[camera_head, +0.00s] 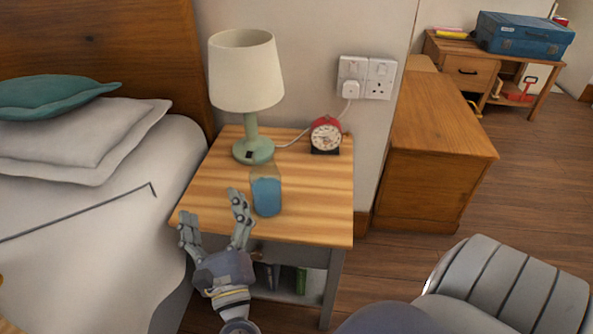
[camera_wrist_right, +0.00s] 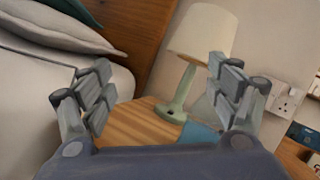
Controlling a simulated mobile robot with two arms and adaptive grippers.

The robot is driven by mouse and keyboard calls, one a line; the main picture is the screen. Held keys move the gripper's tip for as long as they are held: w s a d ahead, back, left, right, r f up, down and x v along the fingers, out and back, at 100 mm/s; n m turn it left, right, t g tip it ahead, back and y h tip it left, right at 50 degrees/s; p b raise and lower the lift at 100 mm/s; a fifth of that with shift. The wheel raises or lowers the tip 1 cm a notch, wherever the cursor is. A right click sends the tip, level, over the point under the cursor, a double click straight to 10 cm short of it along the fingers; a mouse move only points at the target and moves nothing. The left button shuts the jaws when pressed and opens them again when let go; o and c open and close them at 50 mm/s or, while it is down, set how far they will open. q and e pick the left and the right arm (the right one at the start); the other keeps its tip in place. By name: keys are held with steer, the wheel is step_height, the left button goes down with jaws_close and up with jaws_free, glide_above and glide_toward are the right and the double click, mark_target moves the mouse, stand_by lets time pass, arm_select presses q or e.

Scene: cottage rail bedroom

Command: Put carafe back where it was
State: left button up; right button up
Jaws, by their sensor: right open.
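The carafe (camera_head: 266,194), clear at the top with blue in its lower part, stands upright on the wooden bedside table (camera_head: 326,222), in front of the lamp. My right gripper (camera_head: 213,212) is open and empty at the table's front left edge, with the carafe just right of its fingers. In the right wrist view the open fingers (camera_wrist_right: 165,92) frame the lamp and tabletop. The carafe's blue part (camera_wrist_right: 203,134) shows there low down, partly hidden behind the right finger. My left gripper is not in view.
A green lamp (camera_head: 252,138) with a cream shade and a red alarm clock (camera_head: 325,135) stand at the back of the table. The bed (camera_head: 110,240) borders it on the left. A low wooden cabinet (camera_head: 437,130) stands to the right. The tabletop's right front is clear.

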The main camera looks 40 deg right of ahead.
steer(key=s+a+r+n+t+y, duration=0.1)
steer(key=a+r+n+y, duration=0.1)
steer(key=a+n+y, duration=1.1)
steer(key=s+f+n+g+y, duration=0.4)
steer(key=f+n+g, duration=0.45)
steer(key=n, duration=0.75)
steer(key=s+d+f+n+g+h, duration=0.8)
steer(key=s+d+f+g, duration=0.1)
steer(key=s+d+f, duration=0.6)
steer(key=shift+s+d+f, duration=0.35)
steer(key=shift+s+d, duration=0.3)
steer(key=shift+s, duration=0.1)
